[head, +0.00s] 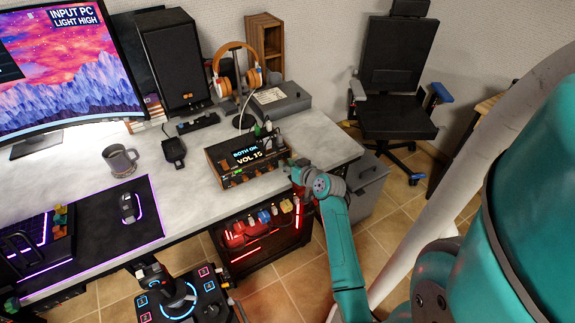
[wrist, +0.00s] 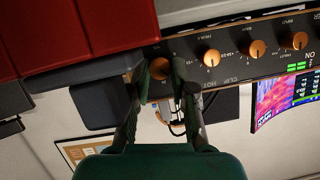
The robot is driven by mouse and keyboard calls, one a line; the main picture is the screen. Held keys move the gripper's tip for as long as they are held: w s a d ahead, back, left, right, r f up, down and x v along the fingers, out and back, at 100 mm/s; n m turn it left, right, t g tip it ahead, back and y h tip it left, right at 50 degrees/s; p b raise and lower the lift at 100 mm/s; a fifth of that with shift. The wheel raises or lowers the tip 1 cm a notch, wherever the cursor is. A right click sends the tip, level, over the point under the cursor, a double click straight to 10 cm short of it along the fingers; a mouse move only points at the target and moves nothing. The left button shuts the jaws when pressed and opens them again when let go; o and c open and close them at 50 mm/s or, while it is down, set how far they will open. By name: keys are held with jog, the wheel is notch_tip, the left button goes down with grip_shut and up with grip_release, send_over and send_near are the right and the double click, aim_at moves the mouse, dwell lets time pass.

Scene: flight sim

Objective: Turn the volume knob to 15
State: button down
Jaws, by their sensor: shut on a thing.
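The audio box (head: 262,182) is a dark unit with wooden sides near the front right edge of the desk. Its lit screen (head: 246,157) shows "BOTH ON" and what looks like "VOL 15". In the wrist view its front panel (wrist: 232,62) appears upside down, with a row of orange knobs. My gripper (head: 290,168) is at the right end of the panel. In the wrist view its two dark fingers (wrist: 164,66) are shut on the end orange volume knob (wrist: 159,67), one on each side. The fingers hide part of the knob and its markings.
Other orange knobs (wrist: 211,57) sit beside the held one. A headphone stand with orange-and-white headphones (head: 223,86), a grey box (head: 281,101) and a speaker (head: 174,62) stand behind. A mug (head: 120,161) and mouse (head: 130,208) are to the left.

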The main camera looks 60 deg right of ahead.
jog(key=shift+m, duration=0.3)
jog(key=c, duration=1)
grip_release()
jog(key=shift+s, duration=0.1)
jog(key=shift+v, duration=3.7)
